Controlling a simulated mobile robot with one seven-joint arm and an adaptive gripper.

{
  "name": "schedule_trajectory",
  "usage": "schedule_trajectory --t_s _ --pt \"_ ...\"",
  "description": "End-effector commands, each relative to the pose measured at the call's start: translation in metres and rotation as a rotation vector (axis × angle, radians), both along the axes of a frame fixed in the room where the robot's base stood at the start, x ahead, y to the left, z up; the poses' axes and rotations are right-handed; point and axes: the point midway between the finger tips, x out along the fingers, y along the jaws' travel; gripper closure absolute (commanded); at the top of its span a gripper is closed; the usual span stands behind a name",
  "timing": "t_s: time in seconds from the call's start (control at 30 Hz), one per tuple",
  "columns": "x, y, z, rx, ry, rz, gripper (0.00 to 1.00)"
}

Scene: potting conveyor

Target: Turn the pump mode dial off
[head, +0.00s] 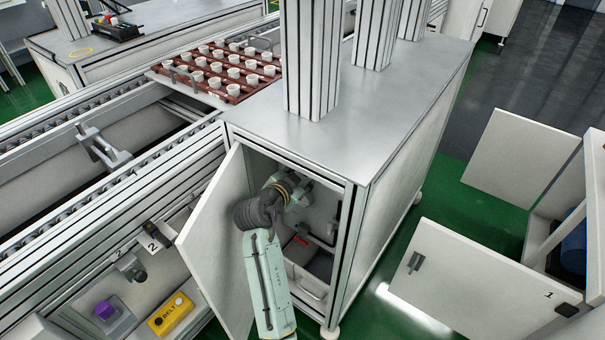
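I cannot make out a pump mode dial in the head view. An open cabinet (344,250) stands under the steel worktop, its door (212,245) swung out to the left. My arm reaches up in front of the opening, and its wrist end is at the cabinet's upper part. My gripper's fingers cannot be told apart there, so I cannot see whether they are open or touch anything. A red handle (300,240) and a dark bent pipe or bar (325,240) show inside, right of my arm. The cabinet's upper interior is partly hidden by my wrist.
A yellow BELT box (170,314) and a purple knob (104,309) sit at lower left. A red tray (190,79) of white pots lies on the conveyor. An open white cabinet (480,275) stands at right, with green floor (385,290) between.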

Motion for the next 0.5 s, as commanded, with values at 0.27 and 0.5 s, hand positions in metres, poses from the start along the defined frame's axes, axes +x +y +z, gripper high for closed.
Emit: schedule_trajectory --t_s 0.27,0.5 --pt "0.0004 -0.0002 -0.0003 0.000 0.000 0.000 0.60" --pt "0.0002 -0.0001 -0.0002 0.000 0.000 0.000 0.76"
